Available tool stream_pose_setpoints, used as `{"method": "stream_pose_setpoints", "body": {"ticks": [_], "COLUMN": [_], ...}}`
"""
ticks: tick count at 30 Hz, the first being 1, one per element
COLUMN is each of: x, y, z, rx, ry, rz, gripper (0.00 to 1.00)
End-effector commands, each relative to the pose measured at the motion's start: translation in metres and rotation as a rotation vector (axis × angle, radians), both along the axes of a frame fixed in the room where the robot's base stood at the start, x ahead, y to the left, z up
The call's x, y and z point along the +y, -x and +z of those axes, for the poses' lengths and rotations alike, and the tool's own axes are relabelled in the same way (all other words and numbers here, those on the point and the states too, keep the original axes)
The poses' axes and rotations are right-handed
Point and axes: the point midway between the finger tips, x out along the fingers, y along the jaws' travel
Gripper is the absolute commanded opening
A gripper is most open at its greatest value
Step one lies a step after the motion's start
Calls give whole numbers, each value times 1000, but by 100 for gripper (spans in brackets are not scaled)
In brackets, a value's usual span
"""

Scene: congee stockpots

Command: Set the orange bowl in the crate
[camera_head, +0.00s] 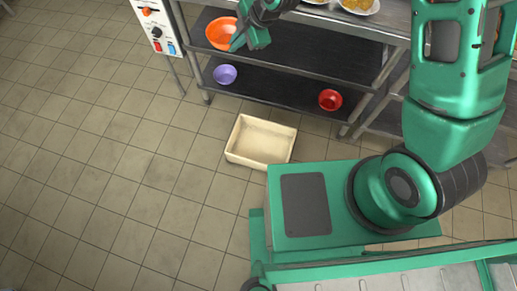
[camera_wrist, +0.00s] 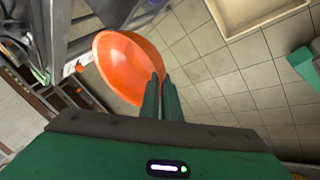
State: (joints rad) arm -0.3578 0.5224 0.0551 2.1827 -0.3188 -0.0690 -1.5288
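The orange bowl (camera_head: 221,33) is at the left end of the steel shelf rack in the head view. It also shows large in the wrist view (camera_wrist: 120,62). My gripper (camera_head: 238,40) is at the bowl's right rim. In the wrist view its two fingers (camera_wrist: 161,92) are close together with the bowl's rim at their tips, so it looks shut on the rim. I cannot tell for sure whether the bowl still touches the shelf. The cream crate (camera_head: 258,143) sits on the floor in front of the rack, empty; its corner shows in the wrist view (camera_wrist: 262,28).
A purple bowl (camera_head: 225,75) and a red bowl (camera_head: 330,100) are on the lower shelf (camera_head: 275,88). Filled dishes (camera_head: 357,6) are on the rack's top. A control box (camera_head: 153,22) stands left of the rack. The tiled floor left of the crate is clear.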

Motion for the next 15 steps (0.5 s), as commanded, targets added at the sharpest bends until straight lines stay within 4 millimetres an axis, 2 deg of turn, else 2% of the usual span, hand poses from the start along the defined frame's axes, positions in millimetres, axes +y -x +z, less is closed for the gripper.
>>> {"method": "stream_pose_setpoints", "body": {"ticks": [1,7,15], "x": [2,5,0], "y": [-6,-29,-42], "z": [-21,-94,-197], "rx": [5,5,7], "ry": [3,6,8], "rz": [-15,-81,-159], "gripper": [0,0,0]}}
